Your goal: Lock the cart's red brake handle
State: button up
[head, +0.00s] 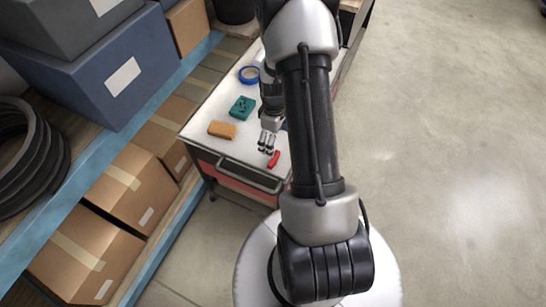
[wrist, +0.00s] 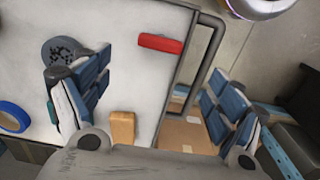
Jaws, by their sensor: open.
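The red brake handle (head: 273,159) is a short bar on the white top of the cart (head: 205,112), near its front edge by the grey push bar. In the wrist view the red handle (wrist: 160,43) lies beyond the fingertips, close to the grey tube of the push bar (wrist: 213,50). My gripper (head: 267,146) is above the cart top, just behind the handle in the head view. In the wrist view my gripper (wrist: 150,80) has its two blue-grey padded fingers wide apart, with nothing between them. The handle appears apart from the fingers.
An orange block (head: 222,129), a teal block (head: 242,108) and a roll of blue tape (head: 249,75) lie on the cart top. A shelf with cardboard boxes (head: 135,185) and blue bins (head: 105,75) stands at the left. The floor at the right (head: 450,150) is clear.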

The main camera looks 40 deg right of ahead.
aim_at(274, 158)
notch_tip(274, 158, down, 12)
jog(key=b, duration=0.2)
jog(key=shift+r+b, duration=0.2)
jog(key=shift+b, duration=0.15)
jog(key=shift+c, duration=0.2)
jog(key=c, duration=1)
